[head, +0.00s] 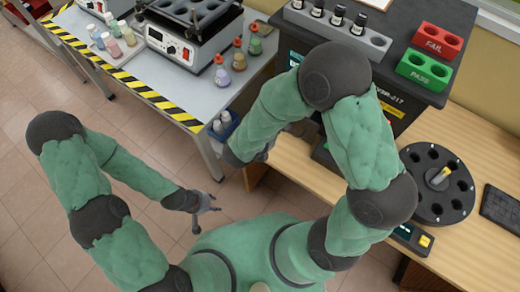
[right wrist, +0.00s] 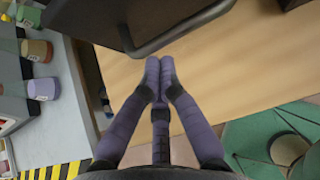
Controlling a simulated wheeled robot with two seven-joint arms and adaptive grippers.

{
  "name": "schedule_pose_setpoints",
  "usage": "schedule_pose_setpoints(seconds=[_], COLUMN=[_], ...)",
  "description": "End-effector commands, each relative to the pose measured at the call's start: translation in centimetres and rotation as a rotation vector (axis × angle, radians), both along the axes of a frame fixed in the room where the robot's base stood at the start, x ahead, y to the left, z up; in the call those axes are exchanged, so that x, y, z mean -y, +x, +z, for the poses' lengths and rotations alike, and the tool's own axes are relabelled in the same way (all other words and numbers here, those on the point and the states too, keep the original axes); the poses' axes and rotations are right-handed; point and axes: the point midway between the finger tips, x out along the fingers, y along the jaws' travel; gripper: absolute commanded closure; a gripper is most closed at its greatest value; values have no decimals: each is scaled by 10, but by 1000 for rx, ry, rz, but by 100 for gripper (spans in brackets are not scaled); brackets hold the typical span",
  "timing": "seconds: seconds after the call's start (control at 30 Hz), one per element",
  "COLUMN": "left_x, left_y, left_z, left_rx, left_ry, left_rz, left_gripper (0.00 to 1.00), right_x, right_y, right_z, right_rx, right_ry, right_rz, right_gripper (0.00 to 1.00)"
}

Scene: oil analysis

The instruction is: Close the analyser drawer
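The analyser (head: 405,85) is a dark box on the wooden bench, behind my right arm in the head view. Its drawer cannot be made out there because my right arm covers the front. In the right wrist view a dark part with a rounded, bar-like edge (right wrist: 180,32), perhaps the drawer or its handle, lies just beyond my fingertips. My right gripper (right wrist: 158,72) has its fingertips together with nothing between them, over the wood. I cannot tell whether it touches the dark part. My left gripper (head: 207,205) hangs over the floor with fingers spread, empty.
A green PASS rack (head: 425,70), a red FAIL rack (head: 438,40) and a grey vial rack (head: 335,28) stand on the analyser. A round dark carousel (head: 437,183) sits on the bench at right. A striped-edge table (head: 165,85) with bottles stands at left.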

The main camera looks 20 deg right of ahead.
Motion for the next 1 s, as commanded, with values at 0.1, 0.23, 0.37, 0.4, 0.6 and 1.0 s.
schedule_pose_setpoints(seconds=[0.1,0.23,0.37,0.4,0.6,1.0], left_x=[0,0,0,0,0,0], left_y=[0,0,0,0,0,0], left_z=[-4,-6,-7,-7,-6,-10], left_rx=[0,0,0,0,0,0], left_ry=[0,0,0,0,0,0], left_rz=[0,0,0,0,0,0], left_gripper=[60,60,60,60,60,60], right_x=[18,32,38,39,39,27], right_y=[14,24,29,30,30,29], right_z=[-1,0,0,0,1,-4], right_rx=[2,3,1,2,3,2], right_ry=[0,0,-1,-2,-3,-3], right_rz=[-5,-4,-1,0,-1,0], right_gripper=[100,100,100,100,100,100])
